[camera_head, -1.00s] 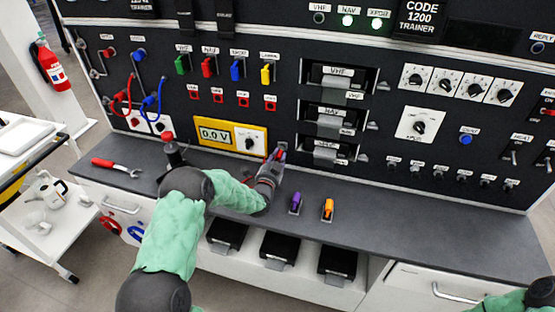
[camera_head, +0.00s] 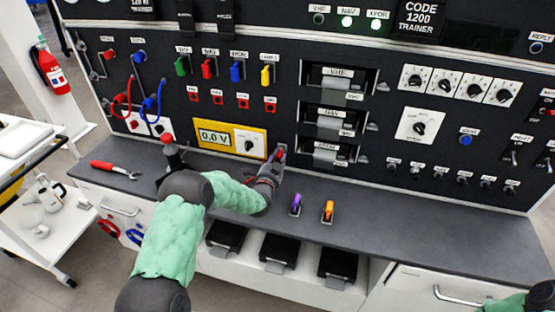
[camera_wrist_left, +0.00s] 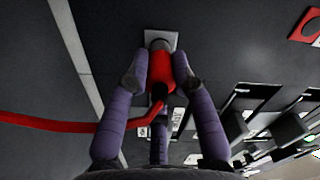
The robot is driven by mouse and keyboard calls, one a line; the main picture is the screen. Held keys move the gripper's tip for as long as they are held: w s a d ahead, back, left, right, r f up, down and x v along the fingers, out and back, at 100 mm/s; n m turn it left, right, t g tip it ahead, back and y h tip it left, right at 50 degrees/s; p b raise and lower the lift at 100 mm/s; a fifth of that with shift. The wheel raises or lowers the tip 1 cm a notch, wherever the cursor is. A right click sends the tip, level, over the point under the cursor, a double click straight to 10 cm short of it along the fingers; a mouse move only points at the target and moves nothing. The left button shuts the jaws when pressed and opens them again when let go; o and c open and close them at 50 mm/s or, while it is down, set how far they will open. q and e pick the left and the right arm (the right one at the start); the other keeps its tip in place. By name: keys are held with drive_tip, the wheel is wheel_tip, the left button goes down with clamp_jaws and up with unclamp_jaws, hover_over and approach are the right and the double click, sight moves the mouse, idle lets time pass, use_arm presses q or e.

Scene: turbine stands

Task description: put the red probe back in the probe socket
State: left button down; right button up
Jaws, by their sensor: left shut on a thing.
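My left gripper (camera_head: 277,157) is at the lower panel, just right of the yellow meter (camera_head: 230,138). In the left wrist view its purple fingers (camera_wrist_left: 160,78) are closed around the red probe (camera_wrist_left: 160,70). The probe's far end meets a grey round part on a pale square plate (camera_wrist_left: 169,36), which looks like the probe socket. How deep the probe sits there is hidden. A red cable (camera_wrist_left: 60,125) runs from the probe to the left. My right gripper is out of view; only part of that arm shows at the lower right.
A purple-handled piece (camera_head: 295,204) and an orange-handled piece (camera_head: 328,210) stand on the grey bench (camera_head: 420,235) right of my left gripper. A red-handled wrench (camera_head: 115,168) lies at the left. The bench's right part is clear.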

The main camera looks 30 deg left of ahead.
sight(277, 159)
use_arm(q)
drive_tip(key=shift+w+a+r, duration=0.15)
drive_tip(key=shift+w+r, duration=0.05)
drive_tip(key=shift+r, duration=0.3)
drive_tip(key=c, duration=1.4)
unclamp_jaws()
drive_tip(key=o, duration=0.4)
drive_tip(key=shift+w+f, duration=0.2)
drive_tip(key=shift+w, duration=0.1)
drive_tip(key=shift+o, duration=0.2)
drive_tip(key=shift+w+f, duration=0.1)
drive_tip(key=shift+f, duration=0.05)
drive_tip(key=shift+o, duration=0.3)
drive_tip(key=shift+o, duration=0.5)
drive_tip(key=shift+f, duration=0.1)
drive_tip(key=shift+s, duration=0.2)
drive_tip(key=shift+s, duration=0.15)
drive_tip(key=shift+p+v, duration=0.35)
drive_tip(key=shift+v, duration=3.1)
